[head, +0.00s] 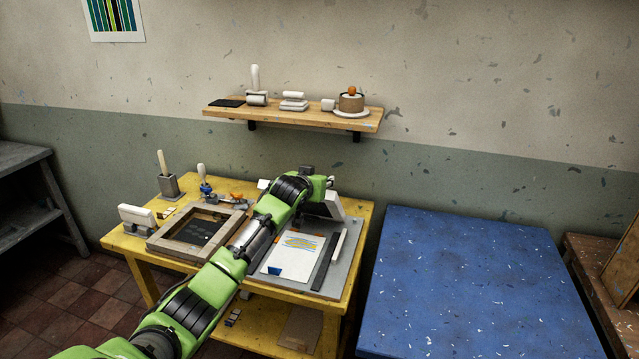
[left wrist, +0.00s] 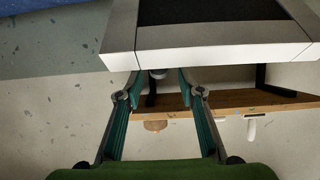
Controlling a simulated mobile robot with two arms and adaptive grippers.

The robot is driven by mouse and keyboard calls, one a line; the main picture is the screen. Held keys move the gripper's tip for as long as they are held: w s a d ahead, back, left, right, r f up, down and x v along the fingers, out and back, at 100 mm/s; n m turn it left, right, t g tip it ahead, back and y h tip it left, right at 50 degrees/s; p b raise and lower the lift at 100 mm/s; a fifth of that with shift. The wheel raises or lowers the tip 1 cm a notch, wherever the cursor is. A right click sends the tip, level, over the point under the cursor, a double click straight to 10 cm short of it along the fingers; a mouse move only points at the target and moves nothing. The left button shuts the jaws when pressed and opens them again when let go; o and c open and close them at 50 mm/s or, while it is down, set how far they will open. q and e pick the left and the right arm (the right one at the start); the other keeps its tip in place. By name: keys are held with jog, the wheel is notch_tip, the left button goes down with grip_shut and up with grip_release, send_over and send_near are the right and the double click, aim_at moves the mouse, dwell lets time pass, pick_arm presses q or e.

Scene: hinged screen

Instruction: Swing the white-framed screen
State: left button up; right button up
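The white-framed screen (head: 328,207) stands raised and tilted at the back right of the yellow table. My left arm and wrist hide most of it in the head view. In the left wrist view its white frame (left wrist: 215,51) with dark mesh fills the top. My left gripper (left wrist: 158,78) has its two fingers apart, with their tips at the frame's edge. A small pale piece shows between the tips; I cannot tell whether they touch the frame. My right gripper is in neither view.
The yellow table (head: 118,240) also holds a wooden-framed screen (head: 160,243), a printed sheet (head: 290,255) on a grey board and small tools. A wall shelf (head: 290,113) hangs behind. A blue-topped table (head: 470,280) stands to the right.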

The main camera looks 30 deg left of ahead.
pick_arm(q)
jog(key=shift+s+f, duration=0.15)
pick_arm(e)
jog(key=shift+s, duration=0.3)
pick_arm(q)
jog(key=shift+s+d, duration=0.1)
jog(key=shift+s, duration=0.1)
jog(key=v, duration=1.1)
jog(key=shift+s+r, duration=0.25)
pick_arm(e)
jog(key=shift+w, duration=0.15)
